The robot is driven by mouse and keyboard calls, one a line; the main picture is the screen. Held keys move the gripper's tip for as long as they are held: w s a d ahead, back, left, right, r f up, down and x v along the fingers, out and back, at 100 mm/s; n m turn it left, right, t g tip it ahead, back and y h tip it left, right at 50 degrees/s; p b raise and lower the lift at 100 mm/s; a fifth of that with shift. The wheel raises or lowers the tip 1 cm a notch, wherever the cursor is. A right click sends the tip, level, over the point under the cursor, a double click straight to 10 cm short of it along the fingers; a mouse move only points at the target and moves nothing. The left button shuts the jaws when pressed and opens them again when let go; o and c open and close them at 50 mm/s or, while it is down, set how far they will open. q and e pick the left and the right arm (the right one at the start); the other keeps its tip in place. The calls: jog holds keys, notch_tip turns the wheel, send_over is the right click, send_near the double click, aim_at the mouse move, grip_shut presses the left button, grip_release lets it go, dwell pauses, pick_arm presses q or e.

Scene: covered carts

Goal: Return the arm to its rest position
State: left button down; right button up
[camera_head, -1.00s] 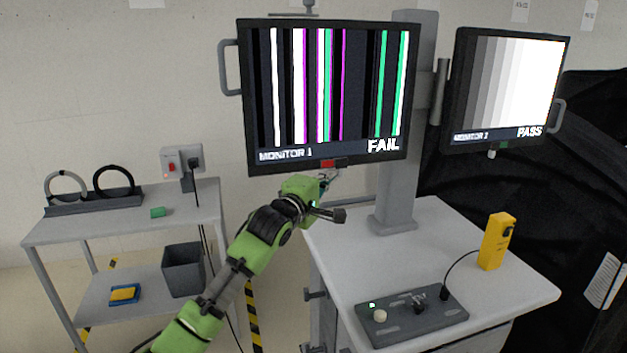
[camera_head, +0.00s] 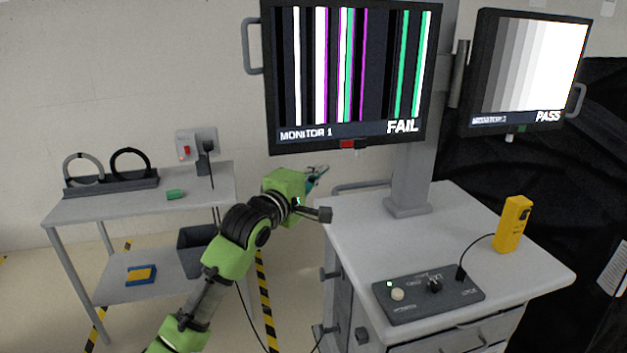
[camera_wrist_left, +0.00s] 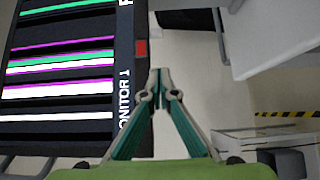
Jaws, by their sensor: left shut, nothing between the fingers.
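My left arm (camera_head: 235,238) is green and black and comes in from the lower left in the head view. Its gripper (camera_head: 320,170) is small there, just below the lower edge of monitor 1 and apart from it. In the left wrist view the gripper (camera_wrist_left: 160,72) is shut, its fingertips together and empty. Monitor 1 (camera_head: 350,70) shows coloured vertical stripes and the word FAIL. A red tag (camera_head: 347,144) sits at its lower edge, and it also shows in the left wrist view (camera_wrist_left: 142,48). My right gripper is not in view.
A white cart (camera_head: 450,235) with a control box (camera_head: 428,295) and a yellow handheld device (camera_head: 512,225) stands at the right. Monitor 2 (camera_head: 525,70) reads PASS. A grey side table (camera_head: 110,206) with a rack (camera_head: 110,186) and a dark bin (camera_head: 195,250) stands at the left.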

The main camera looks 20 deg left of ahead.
pick_arm(q)
jog(key=s+a+f+m+g+y, duration=0.1)
jog(key=s+a+f+m+g, duration=0.15)
jog(key=f, duration=1.15)
jog(key=s+a+f+m+g+y, duration=0.1)
jog(key=s+f+g, duration=0.15)
jog(key=f, duration=1.25)
jog(key=s+a+f+m+g+y, duration=0.1)
jog(key=s+f+m, duration=0.15)
jog(key=f, duration=1.15)
jog(key=s+f+m+g, duration=0.4)
jog(key=s+f, duration=1.2)
jog(key=f, duration=0.4)
jog(key=s+d+f+m+g, duration=0.1)
jog(key=s+f, duration=0.5)
jog(key=s, duration=0.8)
jog(key=s+d+f+m+g, duration=0.1)
jog(key=s+f+m+g, duration=0.2)
jog(key=s, duration=1.1)
jog(key=s+d+f+m+g, duration=0.1)
jog(key=s+f+m, duration=0.3)
jog(key=s+f, duration=0.5)
jog(key=s+g, duration=0.1)
jog(key=s, duration=0.4)
jog(key=shift+f+g, duration=0.3)
jog(key=shift+f, duration=0.1)
jog(key=shift+w, duration=0.1)
